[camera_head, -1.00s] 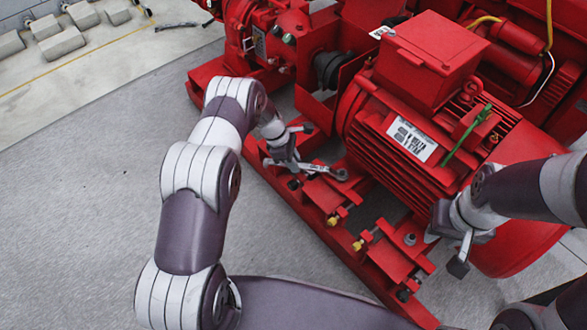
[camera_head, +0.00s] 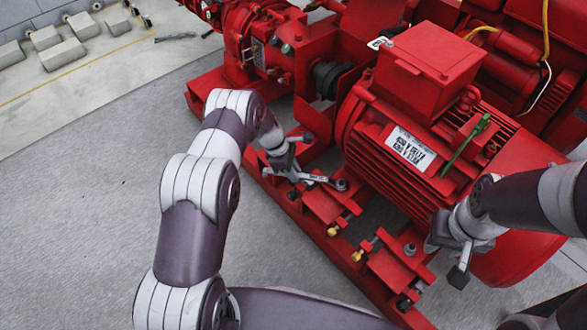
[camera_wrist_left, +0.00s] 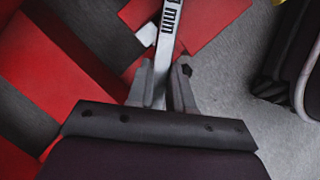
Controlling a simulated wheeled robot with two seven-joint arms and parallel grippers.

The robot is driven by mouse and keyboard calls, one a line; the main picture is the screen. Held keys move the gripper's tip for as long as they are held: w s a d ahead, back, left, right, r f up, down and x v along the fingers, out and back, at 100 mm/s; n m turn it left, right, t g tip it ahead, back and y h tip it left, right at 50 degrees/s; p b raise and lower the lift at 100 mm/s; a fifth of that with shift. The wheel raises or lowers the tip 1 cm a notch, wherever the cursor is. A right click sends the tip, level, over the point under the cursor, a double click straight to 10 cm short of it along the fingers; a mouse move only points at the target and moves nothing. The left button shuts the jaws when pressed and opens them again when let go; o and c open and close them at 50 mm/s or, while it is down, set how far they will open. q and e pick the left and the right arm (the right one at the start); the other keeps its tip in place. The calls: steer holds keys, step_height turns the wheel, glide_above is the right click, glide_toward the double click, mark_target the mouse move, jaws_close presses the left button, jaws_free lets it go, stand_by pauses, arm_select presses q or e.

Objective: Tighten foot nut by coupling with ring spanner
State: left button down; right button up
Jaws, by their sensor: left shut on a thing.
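A grey ring spanner (camera_head: 308,177) is held in my left gripper (camera_head: 290,167), low over the red base frame by the coupling. In the left wrist view the spanner's shank (camera_wrist_left: 169,40), with printed "mm" lettering, runs up between the two fingers (camera_wrist_left: 160,95); its far end is out of that picture. In the head view its tip lies just left of the dark foot nut (camera_head: 341,185) by the coupling; whether they touch I cannot tell. Another foot nut (camera_head: 410,248) sits at the motor's nearer foot. My right gripper (camera_head: 460,255) appears open and empty beside the motor (camera_head: 400,135).
The red base frame (camera_head: 315,235) carries brass-coloured adjusting bolts (camera_head: 357,256) near the feet. The dark coupling (camera_head: 328,80) stands behind the left gripper. A green-handled item (camera_head: 465,145) rests on the motor. Grey floor (camera_head: 80,210) at the left is clear.

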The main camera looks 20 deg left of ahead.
arm_select(q)
steer(key=shift+s, duration=0.15)
steer(key=shift+r, duration=0.1)
steer(key=shift+r+p, duration=2.35)
steer(key=shift+r, duration=0.2)
steer(key=shift+f, duration=0.15)
steer(key=shift+s+f+n+b, duration=0.2)
steer(key=shift+s+f+n, duration=0.05)
steer(key=shift+f, duration=0.3)
steer(key=shift+s+f+n+b, duration=0.15)
steer(key=shift+s+f+n, duration=0.1)
steer(key=shift+f, duration=0.3)
steer(key=shift+f+b, duration=1)
steer(key=shift+f, duration=0.35)
steer(key=shift+s+d+r+t, duration=0.1)
steer(key=shift+t, duration=0.2)
